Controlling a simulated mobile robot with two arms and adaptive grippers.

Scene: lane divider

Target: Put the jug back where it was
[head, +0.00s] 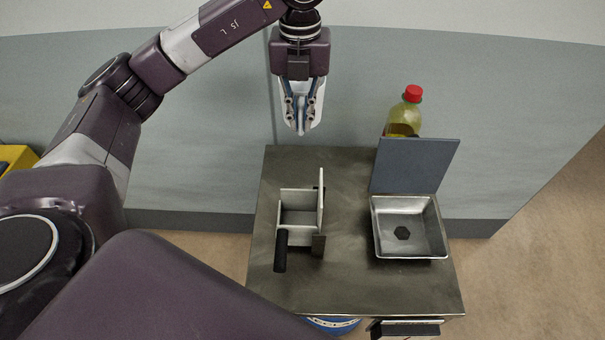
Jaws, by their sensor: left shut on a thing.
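My left gripper (301,127) points down above the back left part of the metal-topped table (345,285). Its fingers are close together, shut on a pale thing (317,112) that shows only partly between and behind them. I cannot tell from its shape whether it is the jug. No other thing that is clearly a jug stands in view. My right gripper is not in view.
A pale open box (298,217) with a black handle and an upright plate stands on the table's left. A steel tray (432,253) stands at right, before an upright grey panel (415,165). A red-capped bottle (403,118) is partly hidden behind the panel. The table's middle is clear.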

